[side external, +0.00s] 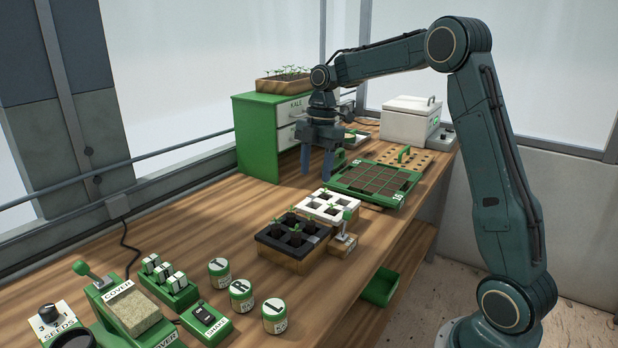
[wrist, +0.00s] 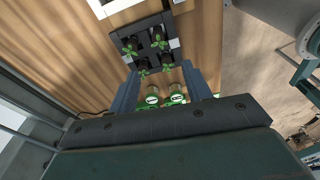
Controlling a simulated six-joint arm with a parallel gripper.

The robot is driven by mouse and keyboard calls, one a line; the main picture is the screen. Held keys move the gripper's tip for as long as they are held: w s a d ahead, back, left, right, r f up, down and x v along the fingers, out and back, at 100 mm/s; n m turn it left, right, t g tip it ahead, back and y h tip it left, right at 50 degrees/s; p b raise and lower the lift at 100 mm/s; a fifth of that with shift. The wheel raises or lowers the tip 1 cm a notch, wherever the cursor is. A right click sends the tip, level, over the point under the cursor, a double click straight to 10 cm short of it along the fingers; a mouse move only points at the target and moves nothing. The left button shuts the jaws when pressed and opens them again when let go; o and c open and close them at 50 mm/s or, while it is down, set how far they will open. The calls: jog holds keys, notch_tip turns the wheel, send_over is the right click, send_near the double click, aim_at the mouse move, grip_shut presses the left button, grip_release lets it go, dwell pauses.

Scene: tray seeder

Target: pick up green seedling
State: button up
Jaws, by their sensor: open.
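Several small green seedlings stand in dark plugs in a black tray (side external: 268,240) on the bench; one seedling (side external: 296,229) shows near its middle. The wrist view shows the black tray (wrist: 172,27) with green seedlings such as this one (wrist: 130,46). More seedlings stand in a white tray (side external: 304,207) just behind it. My gripper (side external: 317,170) is open with nothing between its fingers, pointing down above the bench, behind and above both trays. Its two fingers (wrist: 161,78) also show in the wrist view, spread apart.
A green-framed cell tray (side external: 345,188) lies right of my gripper. A green cabinet (side external: 256,140) stands close behind it. Lidded jars (side external: 241,294) and a cover box (side external: 130,310) stand at the front. A small wooden block with a lever (side external: 343,243) sits beside the trays. Bench left of the trays is clear.

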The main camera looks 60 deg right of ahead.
jog(key=shift+d+f, duration=0.15)
send_over(310, 222)
jog(key=f, duration=0.7)
jog(key=shift+s+d+f, duration=0.15)
jog(key=shift+d+f, duration=0.15)
jog(key=shift+d, duration=0.05)
jog(key=shift+f, duration=0.45)
jog(key=shift+f, duration=0.1)
jog(key=shift+a+f, duration=0.2)
jog(key=shift+f, duration=2.3)
jog(key=c, duration=1)
